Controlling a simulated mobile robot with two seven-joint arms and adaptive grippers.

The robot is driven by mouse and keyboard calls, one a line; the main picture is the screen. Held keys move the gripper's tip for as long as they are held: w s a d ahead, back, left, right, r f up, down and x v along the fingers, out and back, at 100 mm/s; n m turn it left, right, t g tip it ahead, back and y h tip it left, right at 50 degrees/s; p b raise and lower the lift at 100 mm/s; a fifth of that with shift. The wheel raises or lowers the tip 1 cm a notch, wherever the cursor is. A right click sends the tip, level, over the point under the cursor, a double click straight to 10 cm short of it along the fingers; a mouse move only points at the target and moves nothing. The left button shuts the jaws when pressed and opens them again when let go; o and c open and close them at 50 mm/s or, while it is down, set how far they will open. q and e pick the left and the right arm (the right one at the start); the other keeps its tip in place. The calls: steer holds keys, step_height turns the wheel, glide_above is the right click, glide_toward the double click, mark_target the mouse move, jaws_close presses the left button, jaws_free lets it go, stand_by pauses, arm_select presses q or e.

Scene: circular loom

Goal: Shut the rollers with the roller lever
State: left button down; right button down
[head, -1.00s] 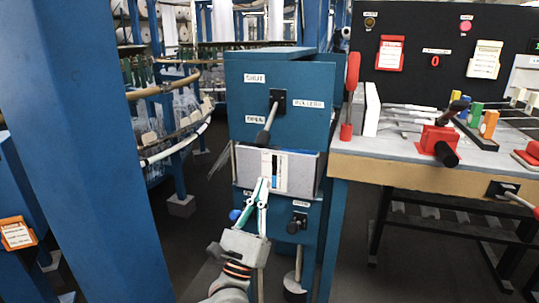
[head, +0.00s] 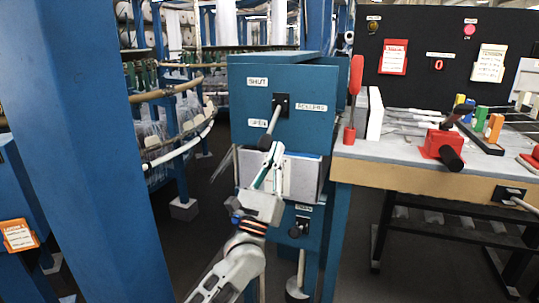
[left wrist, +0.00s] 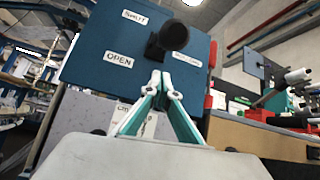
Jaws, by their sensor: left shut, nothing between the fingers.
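The roller lever (head: 272,124) is a grey rod with a black knob on the front of a blue cabinet (head: 305,82). It slants down from a black mount beside the ROLLERS label (head: 311,107), its knob near the OPEN label (head: 258,123). The SHUT label (head: 257,82) is above. My left gripper (head: 274,150) is shut and empty, its tips just below the knob; I cannot tell if they touch. In the left wrist view, the black knob (left wrist: 174,34) is above the closed fingertips (left wrist: 162,82). My right gripper is out of view.
A grey panel (head: 303,178) juts from the cabinet below the lever. A second lever (head: 296,230) is lower down. A blue post (head: 95,150) stands at left. A table (head: 400,170) with a red-handled lever (head: 355,85) is at right.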

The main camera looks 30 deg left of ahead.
arm_select(q)
steer(key=s, duration=0.1)
steer(key=s+r, duration=0.1)
steer(key=s, duration=0.1)
steer(key=shift+s+d+r, duration=0.1)
steer(key=shift+s+r, duration=0.05)
steer(key=shift+s, duration=0.15)
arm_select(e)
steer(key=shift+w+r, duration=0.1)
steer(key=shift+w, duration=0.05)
